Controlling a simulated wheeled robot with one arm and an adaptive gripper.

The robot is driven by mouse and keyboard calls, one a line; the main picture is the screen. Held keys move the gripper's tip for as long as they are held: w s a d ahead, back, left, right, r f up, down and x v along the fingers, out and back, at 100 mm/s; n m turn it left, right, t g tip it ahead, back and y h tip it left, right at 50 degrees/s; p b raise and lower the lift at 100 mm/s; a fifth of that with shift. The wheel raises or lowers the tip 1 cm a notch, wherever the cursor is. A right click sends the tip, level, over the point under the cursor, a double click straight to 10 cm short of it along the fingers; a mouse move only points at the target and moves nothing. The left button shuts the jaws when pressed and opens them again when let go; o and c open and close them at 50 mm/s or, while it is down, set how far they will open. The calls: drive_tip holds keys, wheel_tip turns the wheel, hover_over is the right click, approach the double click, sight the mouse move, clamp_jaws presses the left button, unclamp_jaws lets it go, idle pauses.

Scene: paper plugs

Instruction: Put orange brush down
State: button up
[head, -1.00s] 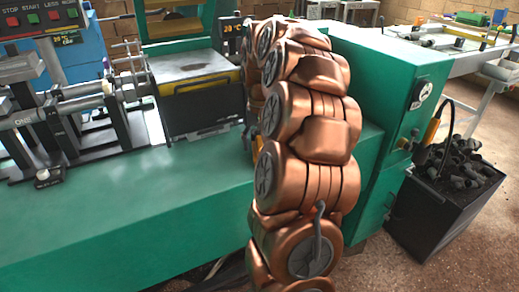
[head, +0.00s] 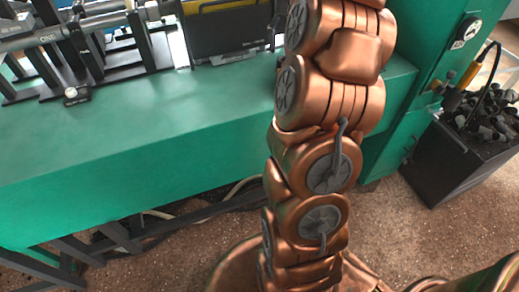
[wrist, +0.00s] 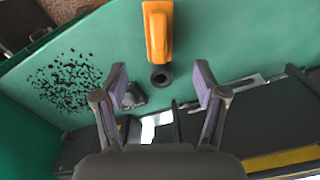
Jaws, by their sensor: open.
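The orange brush (wrist: 157,30) is in the wrist view, at the top middle, and appears to lie on the green machine surface (wrist: 105,35). My gripper (wrist: 161,86) is open, its two fingers apart with nothing held between them. The brush is beyond the fingertips and apart from them. A dark ring-shaped plug (wrist: 161,77) is just below the brush's near end, in line with the gap between the fingers. In the head view my arm hides the gripper, and I do not see the brush there.
A grey piece (wrist: 133,96) is beside the left finger. Black crumbs (wrist: 65,82) are scattered at the left. Dark machine parts (wrist: 250,110) fill the lower right. In the head view, a black bin of plugs (head: 452,155) stands right of the green bench (head: 130,130).

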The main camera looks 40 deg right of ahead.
drive_tip(key=s+a+f+n+g, duration=0.1)
drive_tip(key=s+a+f+n, duration=0.1)
drive_tip(key=a, duration=0.8)
drive_tip(key=s+a+f+n, duration=0.2)
drive_tip(key=s+a+n, duration=0.1)
drive_tip(key=a, duration=0.7)
drive_tip(key=s+a+f+n+g, duration=0.1)
drive_tip(key=s+a+f, duration=0.3)
drive_tip(key=s, duration=0.5)
drive_tip(key=s+a+f+n+g, duration=0.1)
drive_tip(key=s+a+f+n, duration=0.1)
drive_tip(key=s+a+f, duration=0.3)
drive_tip(key=s+a, duration=0.3)
drive_tip(key=s, duration=0.2)
drive_tip(key=shift+a+f, duration=0.2)
drive_tip(key=shift+a, duration=0.05)
drive_tip(key=shift+s, duration=0.1)
wheel_tip(320, 180, up, 19)
drive_tip(key=t+p, duration=0.1)
drive_tip(key=p, duration=1.6)
drive_tip(key=shift+w+p, duration=0.2)
drive_tip(key=shift+p, duration=0.1)
drive_tip(key=shift+o, duration=0.5)
drive_tip(key=shift+r, duration=0.2)
drive_tip(key=shift+f, duration=0.1)
